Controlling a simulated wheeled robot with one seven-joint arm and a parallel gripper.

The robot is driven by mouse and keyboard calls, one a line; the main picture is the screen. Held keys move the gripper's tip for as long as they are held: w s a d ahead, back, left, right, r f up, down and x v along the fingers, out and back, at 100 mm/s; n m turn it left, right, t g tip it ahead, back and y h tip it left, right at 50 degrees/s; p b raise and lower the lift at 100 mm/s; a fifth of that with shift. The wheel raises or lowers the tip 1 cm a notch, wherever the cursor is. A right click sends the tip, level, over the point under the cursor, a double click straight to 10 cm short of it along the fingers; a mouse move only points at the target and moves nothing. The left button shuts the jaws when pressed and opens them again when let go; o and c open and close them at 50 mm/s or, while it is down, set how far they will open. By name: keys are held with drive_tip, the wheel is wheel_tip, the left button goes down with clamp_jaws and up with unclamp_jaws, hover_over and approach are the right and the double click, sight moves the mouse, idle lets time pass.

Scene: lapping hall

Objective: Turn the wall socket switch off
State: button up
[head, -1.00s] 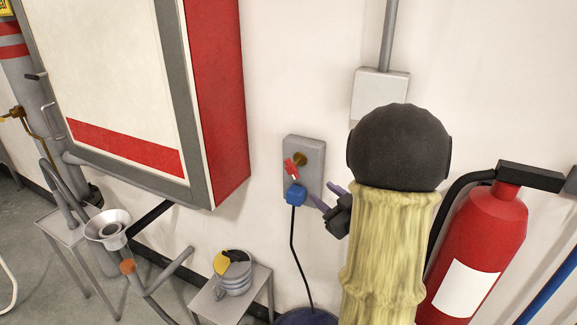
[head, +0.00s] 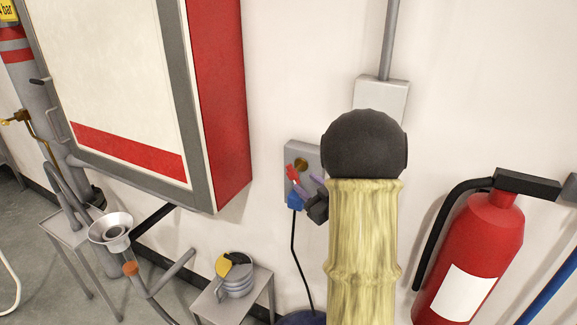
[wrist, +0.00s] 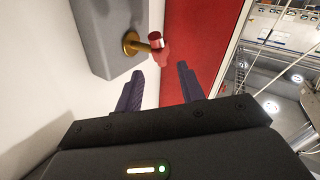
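The wall socket (head: 302,150) is a grey box on the white wall. It has a brass boss and a red switch handle (head: 291,173) that slants to the upper left of the blue plug (head: 295,199). My gripper (head: 312,186) is just right of the handle in the head view, with my arm hiding part of the box. In the wrist view, my gripper (wrist: 160,69) is open, with its two purple fingers apart. The red switch handle (wrist: 157,46) is just beyond the fingertips, roughly between them, on the brass stem (wrist: 131,43). I cannot tell whether they touch.
A red-sided wall cabinet (head: 220,95) stands out from the wall on the left. A red fire extinguisher (head: 478,245) is at the right. A black cable (head: 294,250) hangs from the plug. A small table (head: 262,287) with a grey pot is below left.

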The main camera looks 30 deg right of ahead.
sight(294, 173)
drive_tip(key=w, duration=0.3)
drive_tip(key=w+a+p, duration=0.1)
drive_tip(key=w, duration=0.2)
drive_tip(key=w+p, duration=0.1)
drive_tip(key=w, duration=0.2)
drive_tip(key=shift+w+a, duration=0.25)
drive_tip(key=shift+w, duration=0.15)
clamp_jaws()
